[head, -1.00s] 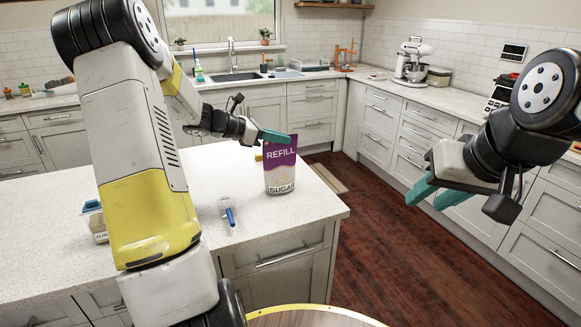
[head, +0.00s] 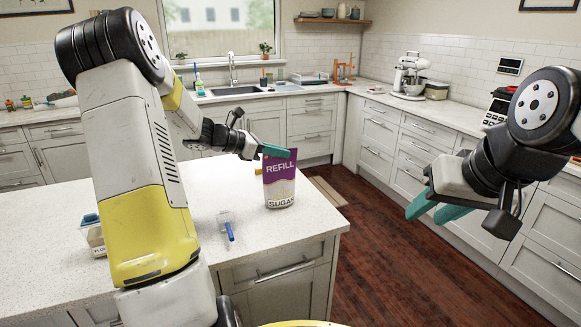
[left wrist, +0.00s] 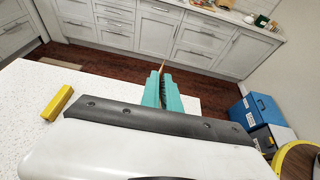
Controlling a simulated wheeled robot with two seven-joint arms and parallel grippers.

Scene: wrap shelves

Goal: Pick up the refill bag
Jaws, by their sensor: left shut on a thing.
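The refill bag (head: 280,182), purple on top and pale below with "REFILL" and "SUGAR" on it, is upright near the right end of the island counter. My left gripper (head: 277,151) is shut on its top edge. Its base looks to be at the counter surface; I cannot tell whether it touches. In the left wrist view the teal fingers of my left gripper (left wrist: 162,92) are together, with a thin brownish edge between them; most of the bag is hidden there. My right gripper (head: 435,210) is open and empty, over the floor at the right.
The white island counter (head: 180,265) holds a clear scoop with a blue handle (head: 229,231) and a flour container (head: 93,236) at the left. A yellow block (left wrist: 57,103) lies near the bag. Wooden floor lies between island and right-hand cabinets.

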